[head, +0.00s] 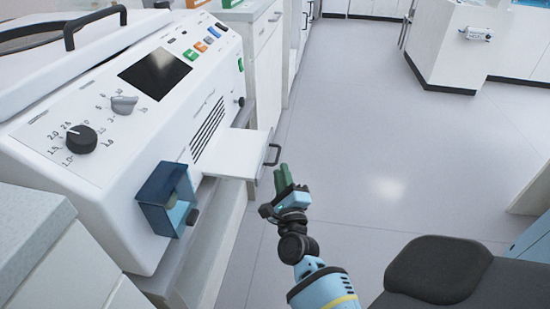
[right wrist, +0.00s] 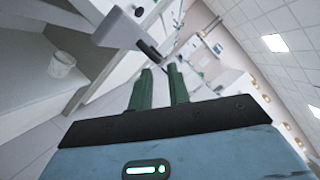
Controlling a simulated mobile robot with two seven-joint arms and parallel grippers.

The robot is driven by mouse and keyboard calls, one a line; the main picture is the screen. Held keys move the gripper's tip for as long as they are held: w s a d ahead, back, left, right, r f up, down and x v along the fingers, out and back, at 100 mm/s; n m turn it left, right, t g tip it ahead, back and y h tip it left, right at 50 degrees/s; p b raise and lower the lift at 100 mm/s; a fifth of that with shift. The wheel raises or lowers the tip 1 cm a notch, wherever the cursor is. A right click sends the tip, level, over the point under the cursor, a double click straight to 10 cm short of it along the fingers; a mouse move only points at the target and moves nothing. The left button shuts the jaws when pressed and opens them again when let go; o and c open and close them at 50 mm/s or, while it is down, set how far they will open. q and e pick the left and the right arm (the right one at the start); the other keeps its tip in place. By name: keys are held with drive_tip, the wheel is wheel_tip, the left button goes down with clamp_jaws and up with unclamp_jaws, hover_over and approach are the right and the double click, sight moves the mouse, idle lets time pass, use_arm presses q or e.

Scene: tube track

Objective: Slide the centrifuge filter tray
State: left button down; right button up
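The white filter tray (head: 237,153) sticks out from the front of the white centrifuge (head: 120,130), flat and level. Its dark handle (head: 272,156) is at the outer end. My right gripper (head: 283,178), with green fingers, is just in front of the handle and a little below it in the head view, apart from it. In the right wrist view the fingers (right wrist: 160,75) are parted with nothing between them. The tray (right wrist: 118,27) and its dark handle (right wrist: 150,50) show beyond the fingertips. My left gripper is not in view.
A blue open box (head: 165,197) is on the centrifuge front, left of the tray. A dark chair (head: 437,268) stands at lower right. The grey floor (head: 350,110) beyond my right gripper is clear. A white cup (right wrist: 61,64) sits on a shelf in the right wrist view.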

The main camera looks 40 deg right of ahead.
sight(277, 156)
drive_tip(key=b+x, duration=0.1)
drive_tip(key=x, duration=0.5)
drive_tip(key=shift+w+d, duration=0.15)
drive_tip(key=shift+w, duration=0.05)
clamp_jaws()
